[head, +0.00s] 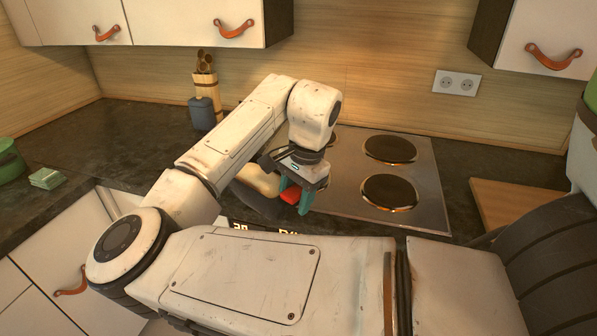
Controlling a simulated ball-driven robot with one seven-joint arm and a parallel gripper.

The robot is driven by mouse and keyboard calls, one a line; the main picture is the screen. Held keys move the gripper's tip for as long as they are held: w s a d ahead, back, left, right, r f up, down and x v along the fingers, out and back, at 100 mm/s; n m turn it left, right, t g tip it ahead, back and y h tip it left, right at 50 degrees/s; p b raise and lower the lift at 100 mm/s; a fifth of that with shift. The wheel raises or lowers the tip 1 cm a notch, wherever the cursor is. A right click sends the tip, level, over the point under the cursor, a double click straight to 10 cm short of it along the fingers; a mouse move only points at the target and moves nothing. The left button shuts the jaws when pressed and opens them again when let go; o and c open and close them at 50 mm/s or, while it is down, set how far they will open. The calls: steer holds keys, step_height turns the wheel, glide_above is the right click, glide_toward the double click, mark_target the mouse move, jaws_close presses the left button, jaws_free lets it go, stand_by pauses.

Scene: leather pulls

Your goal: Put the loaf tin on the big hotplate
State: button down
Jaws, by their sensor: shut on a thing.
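My gripper (299,201), with teal fingers, points down at the left front part of the hob. The front one looks slightly larger. My arm hides the left part of the hob, so I cannot tell which hotplate is biggest.
A cream rounded thing (262,180) and a dark grey one (257,203) are just left of my gripper. A utensil holder (206,88) and blue-grey container (202,113) stand behind my arm. A wooden board (518,207) lies right of the hob. Cupboards hang above.

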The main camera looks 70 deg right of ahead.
steer(key=s+d+r+m+h, duration=0.1)
steer(key=s+d+r+m, duration=0.3)
steer(key=s+r+m, duration=0.45)
steer(key=shift+w+d+f+p, duration=0.4)
steer(key=shift+w+d+f, duration=0.9)
steer(key=shift+w+f, duration=0.7)
steer(key=shift+w+d+f+p, duration=0.4)
steer(key=shift+w+d+f, duration=1)
steer(key=shift+f, duration=0.95)
steer(key=shift+w+d+f+p, duration=0.4)
steer(key=shift+w+d+f, duration=0.75)
steer(key=shift+w+f, duration=0.9)
steer(key=c, duration=0.5)
jaws_free()
steer(key=shift+s+f, duration=0.15)
steer(key=shift+s, duration=0.05)
steer(key=r, duration=0.4)
steer(key=s+r, duration=0.1)
steer(key=r, duration=0.3)
steer(key=a+r+b, duration=0.1)
steer(key=r, duration=0.3)
steer(key=shift+s, duration=0.4)
